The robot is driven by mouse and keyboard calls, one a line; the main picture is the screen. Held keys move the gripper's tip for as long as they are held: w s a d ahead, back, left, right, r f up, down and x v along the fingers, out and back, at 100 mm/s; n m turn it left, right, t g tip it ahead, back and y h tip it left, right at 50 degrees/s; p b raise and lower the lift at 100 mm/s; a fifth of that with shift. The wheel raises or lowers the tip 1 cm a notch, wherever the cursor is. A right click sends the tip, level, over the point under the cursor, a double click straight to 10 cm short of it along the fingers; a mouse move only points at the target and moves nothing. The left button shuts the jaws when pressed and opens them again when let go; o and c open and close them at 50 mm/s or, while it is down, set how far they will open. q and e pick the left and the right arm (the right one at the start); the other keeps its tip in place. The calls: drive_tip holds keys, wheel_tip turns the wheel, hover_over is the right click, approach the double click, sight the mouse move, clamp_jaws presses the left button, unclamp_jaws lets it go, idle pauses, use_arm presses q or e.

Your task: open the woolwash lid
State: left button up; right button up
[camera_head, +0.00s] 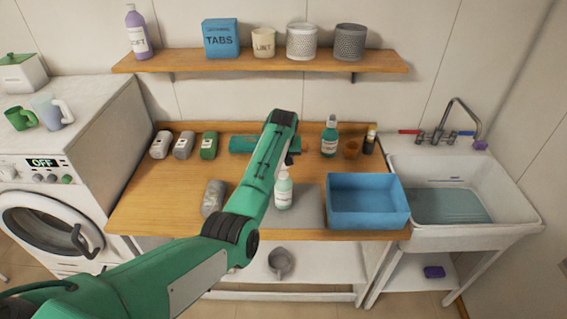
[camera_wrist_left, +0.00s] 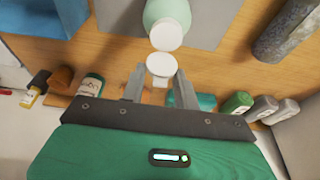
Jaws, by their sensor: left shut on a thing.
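A pale mint bottle (camera_head: 283,192) stands upright on the grey mat (camera_head: 310,205) at the counter's front; I take it for the woolwash, but its label is too small to read. The bottle (camera_wrist_left: 168,10) shows at the top of the left wrist view, with a round white top (camera_wrist_left: 167,35). A second white disc, the lid (camera_wrist_left: 161,65), sits between the fingertips of my left gripper (camera_wrist_left: 160,78), which is shut on it. Whether the lid is still joined to the bottle is unclear. In the head view my arm mostly hides this gripper. My right gripper is not in view.
A blue bin (camera_head: 368,213) stands right of the mat, beside the sink (camera_head: 450,243). A grey cylinder (camera_head: 213,197) lies left of the mat. A dark green bottle (camera_head: 330,140) and a brown cup (camera_head: 351,149) stand behind. Several small containers line the back left.

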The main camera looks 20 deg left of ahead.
use_arm(q)
drive_tip(key=shift+w+a+f+g+h+b, duration=0.1)
drive_tip(key=shift+w+f+g+h+b, duration=0.1)
drive_tip(key=shift+g+b, duration=0.6)
drive_tip(key=shift+w+a+f+g+h+b, duration=0.15)
drive_tip(key=shift+g+b, duration=0.35)
drive_tip(key=shift+b, duration=0.55)
drive_tip(key=shift+d, duration=0.1)
drive_tip(key=o, duration=1)
drive_tip(key=shift+w, duration=0.1)
drive_tip(key=shift+r, duration=0.1)
wheel_tip(320, 180, up, 14)
drive_tip(key=b, duration=0.4)
drive_tip(key=shift+f+b, duration=0.2)
drive_tip(key=shift+b, duration=0.15)
